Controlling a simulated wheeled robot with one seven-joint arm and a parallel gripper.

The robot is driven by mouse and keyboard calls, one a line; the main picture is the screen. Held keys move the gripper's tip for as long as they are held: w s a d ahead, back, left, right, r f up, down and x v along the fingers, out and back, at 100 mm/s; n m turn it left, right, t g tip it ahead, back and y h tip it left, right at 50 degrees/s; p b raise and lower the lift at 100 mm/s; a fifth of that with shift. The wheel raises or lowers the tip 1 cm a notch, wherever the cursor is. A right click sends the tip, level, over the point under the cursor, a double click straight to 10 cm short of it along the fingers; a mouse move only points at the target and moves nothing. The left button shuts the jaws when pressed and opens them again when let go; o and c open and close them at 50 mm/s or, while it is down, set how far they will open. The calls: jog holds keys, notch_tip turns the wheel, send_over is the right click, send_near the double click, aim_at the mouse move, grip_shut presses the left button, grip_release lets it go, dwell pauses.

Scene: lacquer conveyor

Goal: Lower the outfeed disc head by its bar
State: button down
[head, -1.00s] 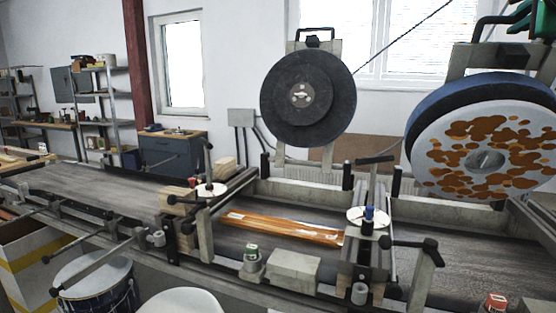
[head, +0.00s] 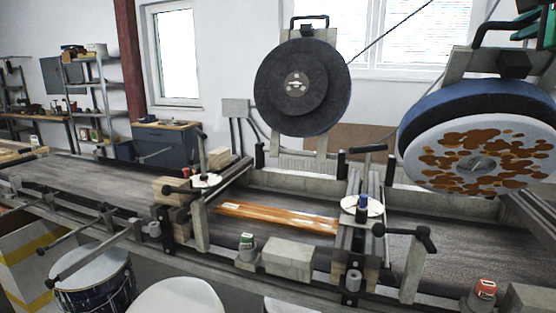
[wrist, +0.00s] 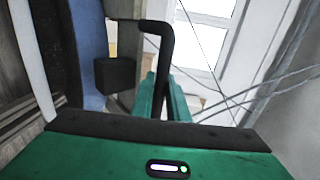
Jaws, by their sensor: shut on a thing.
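The outfeed disc head at the right of the head view has a thick blue disc (head: 425,115) with a pale, orange-blotched face (head: 425,160), tilted partly downward above the conveyor. Its black bar (head: 480,33) rises over the top of the head's grey bracket. My green gripper (head: 526,34) is at the bar's right end, at the picture's upper right edge. In the wrist view my gripper (wrist: 165,90) is shut on the black bar (wrist: 166,45), with the blue disc edge (wrist: 88,50) to the left. The fingertips' far side is hidden.
A second, dark disc head (head: 303,88) stands upright at the back. An orange-brown board (head: 278,217) lies on the conveyor (head: 100,182) between clamp posts. A grey block (head: 288,258) and a drum (head: 92,285) are in front. Cables cross behind my gripper in the wrist view.

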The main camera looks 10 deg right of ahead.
jog(key=shift+f, duration=0.4)
jog(key=s+f, duration=0.1)
jog(key=s+a+f, duration=0.1)
jog(key=s+f, duration=0.1)
jog(key=s+a+f, duration=0.1)
jog(key=f, duration=0.1)
jog(key=shift+s+a, duration=0.1)
jog(key=shift+s, duration=0.2)
jog(key=shift+s+a+f, duration=0.1)
jog(key=shift+s+f, duration=0.1)
jog(key=shift+f, duration=0.05)
jog(key=s+a+f, duration=0.2)
jog(key=s+f, duration=0.2)
jog(key=f, duration=0.2)
jog(key=shift+s, duration=0.15)
